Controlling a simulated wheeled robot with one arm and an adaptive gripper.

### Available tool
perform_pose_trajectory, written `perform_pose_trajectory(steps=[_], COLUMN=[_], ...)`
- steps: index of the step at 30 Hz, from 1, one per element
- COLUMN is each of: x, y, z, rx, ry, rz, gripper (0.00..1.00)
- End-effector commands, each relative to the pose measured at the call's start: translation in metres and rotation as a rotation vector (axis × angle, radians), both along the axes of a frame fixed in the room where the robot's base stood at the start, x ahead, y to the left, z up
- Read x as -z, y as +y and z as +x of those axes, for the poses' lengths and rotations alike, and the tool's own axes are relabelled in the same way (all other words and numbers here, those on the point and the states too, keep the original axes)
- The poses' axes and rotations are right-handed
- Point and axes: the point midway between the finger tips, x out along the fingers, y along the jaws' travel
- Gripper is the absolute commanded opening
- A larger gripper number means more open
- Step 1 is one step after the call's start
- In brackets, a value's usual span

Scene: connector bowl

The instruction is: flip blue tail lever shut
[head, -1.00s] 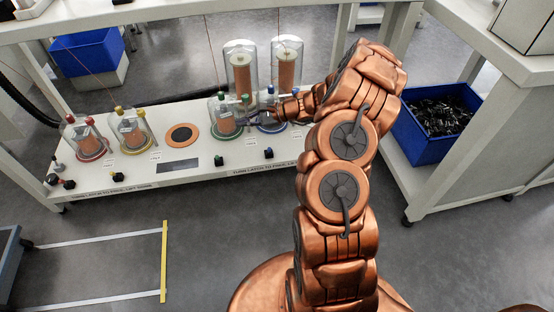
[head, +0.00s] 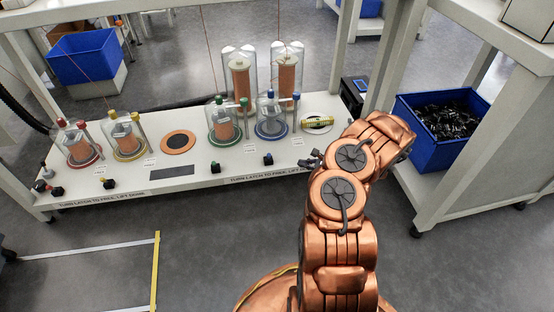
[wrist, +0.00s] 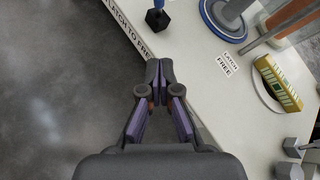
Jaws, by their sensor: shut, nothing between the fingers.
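The blue station is a clear dome (head: 271,116) with a blue knob on top, over a blue base ring (head: 258,134). A post with a blue cap (head: 296,97) stands upright at its right. A small black piece with a bluish top (head: 268,159) sits near the bench's front edge. In the wrist view, the blue ring (wrist: 226,34) and a dark blue-black piece (wrist: 157,19) lie beyond the fingertips. I cannot tell how the blue lever lies. My gripper (wrist: 159,70) is shut and empty, off the bench's front edge; it also shows in the head view (head: 313,159).
A yellow-green block (head: 317,121) lies on a white disc to the right of the blue dome. The green dome (head: 222,122) stands to its left, with tall cylinders behind. A blue bin (head: 440,125) of black parts is at right. Open floor lies in front.

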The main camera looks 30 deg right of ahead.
Motion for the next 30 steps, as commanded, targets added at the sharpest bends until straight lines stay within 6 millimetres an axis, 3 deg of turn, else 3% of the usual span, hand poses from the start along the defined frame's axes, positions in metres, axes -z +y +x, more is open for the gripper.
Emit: perform_pose_trajectory(steps=[8, 23, 30], x=[0.009, 0.051, 0.042], y=[0.005, 0.030, 0.046], z=[0.012, 0.082, 0.107], rx=[-0.003, -0.004, -0.004], ry=[0.001, 0.001, -0.002], rz=[-0.001, 0.002, -0.001], gripper=[0.00, 0.00, 0.00])
